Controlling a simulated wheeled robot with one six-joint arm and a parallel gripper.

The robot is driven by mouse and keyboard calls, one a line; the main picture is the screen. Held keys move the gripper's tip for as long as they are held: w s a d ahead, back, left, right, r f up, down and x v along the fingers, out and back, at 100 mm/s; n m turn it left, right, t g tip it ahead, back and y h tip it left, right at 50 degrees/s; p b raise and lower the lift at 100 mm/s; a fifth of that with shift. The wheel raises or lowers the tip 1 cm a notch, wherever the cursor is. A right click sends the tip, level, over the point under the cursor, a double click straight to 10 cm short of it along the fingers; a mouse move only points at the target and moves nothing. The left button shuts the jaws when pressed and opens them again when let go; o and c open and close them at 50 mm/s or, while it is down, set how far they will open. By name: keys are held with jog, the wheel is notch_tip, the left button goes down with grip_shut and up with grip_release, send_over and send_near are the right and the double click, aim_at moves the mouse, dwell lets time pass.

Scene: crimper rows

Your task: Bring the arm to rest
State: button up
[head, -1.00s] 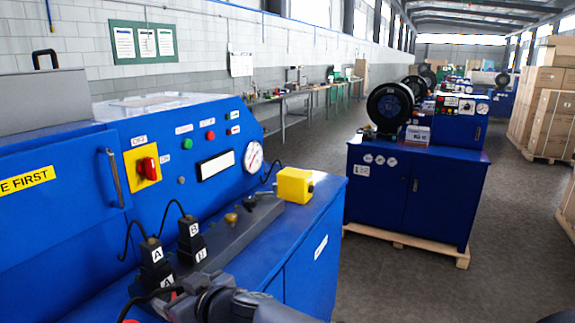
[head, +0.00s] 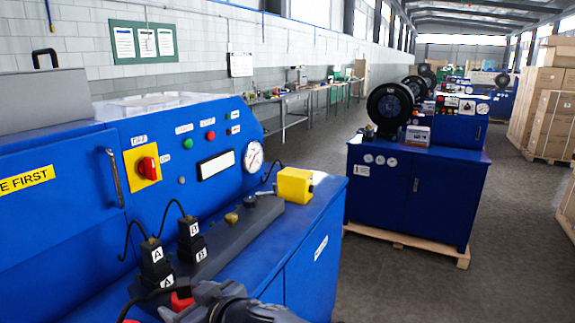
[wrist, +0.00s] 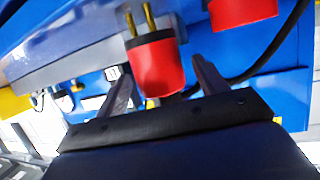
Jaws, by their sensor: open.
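My gripper (wrist: 162,66) is open in the wrist view, its two dark fingers apart. A red plug (wrist: 158,70) with a black band and two brass pins shows between and beyond the fingertips; I cannot tell if they touch it. A second red piece (wrist: 243,10) is cut by the top edge. In the head view my dark wrist and gripper (head: 200,305) are at the bottom edge, low beside the front of the blue machine (head: 75,235). A red piece (head: 182,300) shows just left of them; the fingers are not clear there.
Black plugs marked A and B (head: 190,240) stand on a grey block (head: 240,228) with cables rising from them. A yellow box (head: 295,185) sits at its far end. A second blue cabinet (head: 415,190) stands on a pallet behind. Open floor (head: 500,270) lies at right.

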jog(key=r+p+v, duration=0.1)
jog(key=p+v, duration=0.4)
jog(key=v, duration=0.5)
jog(key=b+x, duration=0.2)
jog(key=x, duration=0.2)
jog(key=f+b+x, duration=0.1)
jog(key=b+x, duration=0.2)
jog(key=x, duration=0.2)
jog(key=b+x, duration=0.2)
jog(key=x, duration=0.2)
jog(key=shift+s+f, duration=0.1)
jog(key=shift+f, duration=0.15)
notch_tip(320, 180, up, 11)
jog(key=p, duration=1)
jog(key=shift+r, duration=0.1)
jog(key=shift+d+f, duration=0.2)
jog(key=shift+f, duration=0.4)
jog(key=shift+w+d+f, duration=0.2)
jog(key=shift+d+f, duration=0.3)
jog(key=shift+f, duration=0.05)
jog(key=shift+w+d+f, duration=0.15)
jog(key=shift+d+f, duration=0.35)
jog(key=shift+f, duration=0.1)
jog(key=shift+w+d, duration=0.1)
